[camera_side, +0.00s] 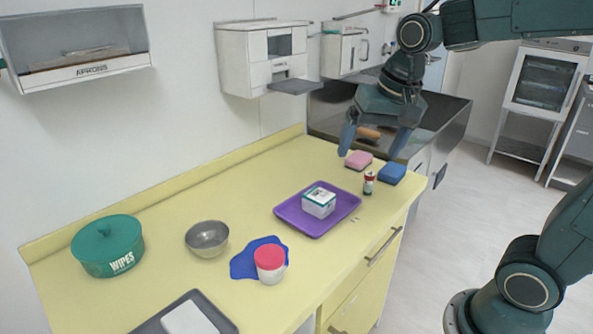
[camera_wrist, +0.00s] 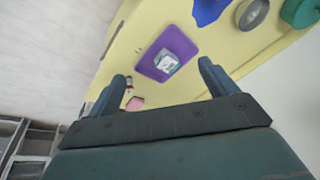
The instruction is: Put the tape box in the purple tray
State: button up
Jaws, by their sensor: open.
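The purple tray (camera_side: 335,217) lies flat on the yellow counter. A white and green box (camera_side: 319,204), which looks like the tape box, rests inside the tray. In the wrist view the tray (camera_wrist: 149,67) and the box (camera_wrist: 166,61) show between my fingers, farther off. My gripper (camera_side: 370,148) is open and empty, raised above the far right end of the counter, clear of the box. It also shows in the wrist view (camera_wrist: 163,75) with its fingers wide apart.
A small red and white bottle (camera_side: 369,184), a pink block (camera_side: 359,160) and a blue block (camera_side: 391,174) stand behind the tray. A red-lidded jar (camera_side: 269,264) on a blue cloth (camera_side: 243,265), a metal bowl (camera_side: 207,239) and a green wipes tub (camera_side: 107,246) are left.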

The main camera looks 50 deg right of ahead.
jog(key=s+a+f+n+t, duration=0.1)
jog(key=s+a+n+t, duration=0.1)
jog(key=s+n, duration=0.5)
jog(key=shift+s+a+f, duration=0.3)
jog(key=shift+s, duration=2.25)
